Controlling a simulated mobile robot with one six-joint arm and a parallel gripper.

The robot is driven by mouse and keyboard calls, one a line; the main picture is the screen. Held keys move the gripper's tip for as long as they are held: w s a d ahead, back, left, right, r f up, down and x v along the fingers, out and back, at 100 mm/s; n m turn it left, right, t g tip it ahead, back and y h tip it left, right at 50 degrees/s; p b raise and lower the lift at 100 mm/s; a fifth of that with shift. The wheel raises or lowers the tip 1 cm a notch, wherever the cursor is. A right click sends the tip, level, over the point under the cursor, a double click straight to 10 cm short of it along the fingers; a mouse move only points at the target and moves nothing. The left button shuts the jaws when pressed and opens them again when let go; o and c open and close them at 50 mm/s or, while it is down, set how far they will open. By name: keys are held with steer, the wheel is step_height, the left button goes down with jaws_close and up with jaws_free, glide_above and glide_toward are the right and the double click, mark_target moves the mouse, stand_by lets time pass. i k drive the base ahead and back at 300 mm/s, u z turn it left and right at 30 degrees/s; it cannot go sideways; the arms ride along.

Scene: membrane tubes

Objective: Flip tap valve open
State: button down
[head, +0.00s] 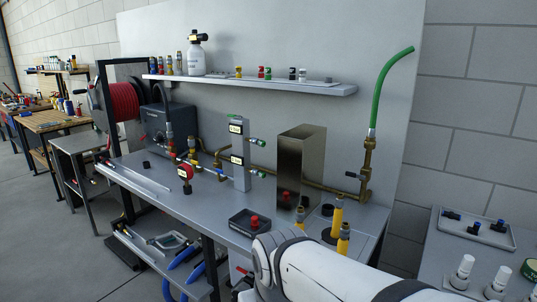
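A brass tap valve (367,172) stands upright at the back right of the bench, with a green hose (380,85) rising from its top. A small dark lever (355,176) sticks out to its left; whether it is open or shut is too small to tell. Brass pipe runs left from its foot, behind a metal box (300,165). I cannot tell which valve the task means. My white arm fills the bottom middle; my gripper is not in view.
Yellow tubes (338,215) stand at the bench's right front, between my arm and the brass valve. A shelf (250,85) overhangs the back. A side table (470,255) stands right.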

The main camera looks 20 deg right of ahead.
mark_target(347, 173)
steer(key=z, duration=0.4)
steer(key=i, duration=1.1)
steer(key=z, duration=0.75)
